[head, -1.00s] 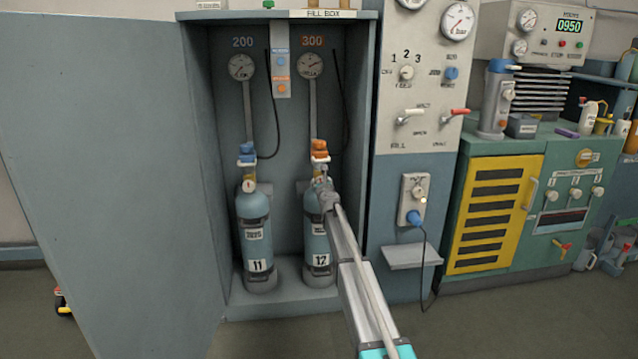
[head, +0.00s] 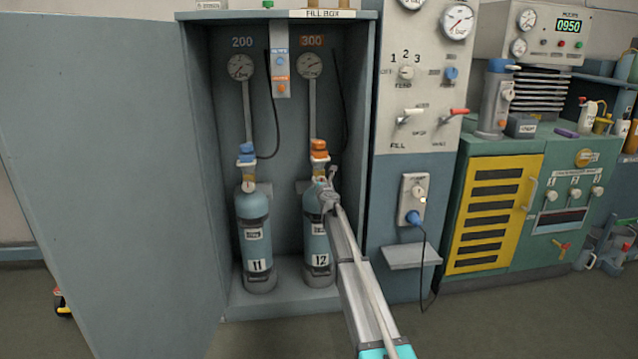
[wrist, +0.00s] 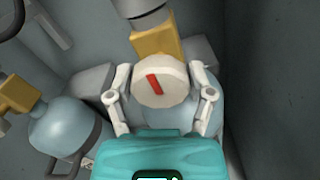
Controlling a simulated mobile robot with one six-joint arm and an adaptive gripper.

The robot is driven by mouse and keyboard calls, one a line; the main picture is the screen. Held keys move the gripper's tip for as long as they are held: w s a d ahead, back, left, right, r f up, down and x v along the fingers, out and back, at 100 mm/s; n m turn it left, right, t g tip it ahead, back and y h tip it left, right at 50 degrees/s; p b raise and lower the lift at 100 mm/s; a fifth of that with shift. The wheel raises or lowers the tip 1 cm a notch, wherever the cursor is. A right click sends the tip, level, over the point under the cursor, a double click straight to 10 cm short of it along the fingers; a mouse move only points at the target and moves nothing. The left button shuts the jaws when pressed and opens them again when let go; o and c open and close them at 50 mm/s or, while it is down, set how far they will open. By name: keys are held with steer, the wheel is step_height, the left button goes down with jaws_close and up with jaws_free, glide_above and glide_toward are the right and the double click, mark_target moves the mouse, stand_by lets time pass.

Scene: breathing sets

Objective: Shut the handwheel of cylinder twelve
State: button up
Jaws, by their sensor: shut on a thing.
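Cylinder twelve (head: 319,243) stands upright on the right inside the open fill box, with the label 12 and an orange connector (head: 319,147) on top. Its handwheel (wrist: 160,82) shows in the wrist view as a round cream knob with a red mark tilted a little from upright. My gripper (wrist: 161,86) is shut on the handwheel, one finger on each side of it. In the head view my gripper (head: 324,190) covers the front of the valve, so the handwheel is hidden there.
Cylinder eleven (head: 256,240) with a blue connector stands close on the left. The box's right wall (head: 363,150) is near my arm. The open door (head: 105,180) spans the left. A control panel (head: 418,80) and a socket with a blue plug (head: 414,200) are right of the box.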

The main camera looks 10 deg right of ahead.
steer(key=o, duration=1.1)
steer(key=s, duration=1.2)
